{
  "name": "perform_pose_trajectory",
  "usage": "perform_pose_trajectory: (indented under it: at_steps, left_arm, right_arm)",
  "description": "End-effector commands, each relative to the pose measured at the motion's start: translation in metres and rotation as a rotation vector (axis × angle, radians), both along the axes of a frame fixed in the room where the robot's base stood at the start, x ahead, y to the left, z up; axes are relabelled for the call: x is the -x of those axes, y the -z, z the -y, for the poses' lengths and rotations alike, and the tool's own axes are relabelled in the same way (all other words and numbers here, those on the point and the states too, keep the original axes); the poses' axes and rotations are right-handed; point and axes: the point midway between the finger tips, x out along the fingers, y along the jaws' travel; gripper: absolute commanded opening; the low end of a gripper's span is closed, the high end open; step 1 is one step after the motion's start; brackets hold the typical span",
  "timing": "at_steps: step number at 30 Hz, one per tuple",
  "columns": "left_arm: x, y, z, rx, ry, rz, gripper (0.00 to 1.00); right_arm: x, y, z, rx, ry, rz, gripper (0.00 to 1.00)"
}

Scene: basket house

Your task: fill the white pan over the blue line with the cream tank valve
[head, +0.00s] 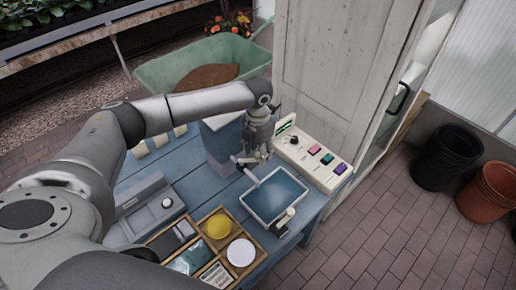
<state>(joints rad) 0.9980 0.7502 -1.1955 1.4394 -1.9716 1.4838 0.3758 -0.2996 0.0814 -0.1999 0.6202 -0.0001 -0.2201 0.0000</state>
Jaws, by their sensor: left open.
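The white pan (243,202) stands on the blue table, with a pale rim and blue-grey water-like contents inside. I cannot make out the blue line on it. A box-shaped tank (222,143) with a pale top stands behind and left of the pan. A pale spout or stream (251,177) slants toward the pan's back left corner; I cannot tell which it is. My left gripper (255,159) is open, beside the tank and above the back of the pan. The cream tank valve is not clearly visible; the gripper may cover it. My right gripper is not in view.
A cream panel (326,178) with a black knob and coloured buttons stands right of the pan. A small cream-topped post (285,221) is at the pan's front right. A wooden tray (207,253) with yellow and white round items is in front. A grey device (152,209) sits left.

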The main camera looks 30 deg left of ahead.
Motion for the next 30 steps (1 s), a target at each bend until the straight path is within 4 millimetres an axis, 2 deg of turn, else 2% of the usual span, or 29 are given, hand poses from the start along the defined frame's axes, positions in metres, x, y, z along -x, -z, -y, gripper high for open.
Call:
perform_pose_trajectory:
  at_steps: [9,20,30]
  left_arm:
    - [0.0,0.0035,0.0002,0.0,0.001,0.001,0.45]
    - [-0.0001,0.003,0.0001,0.0,0.0,0.001,0.0]
    - [-0.0028,0.0046,-0.0017,0.0,-0.057,0.0,0.0]
  right_arm:
    - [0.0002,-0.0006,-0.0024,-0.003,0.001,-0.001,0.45]
    - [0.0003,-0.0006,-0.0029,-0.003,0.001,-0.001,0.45]
    - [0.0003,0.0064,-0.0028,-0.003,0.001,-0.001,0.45]
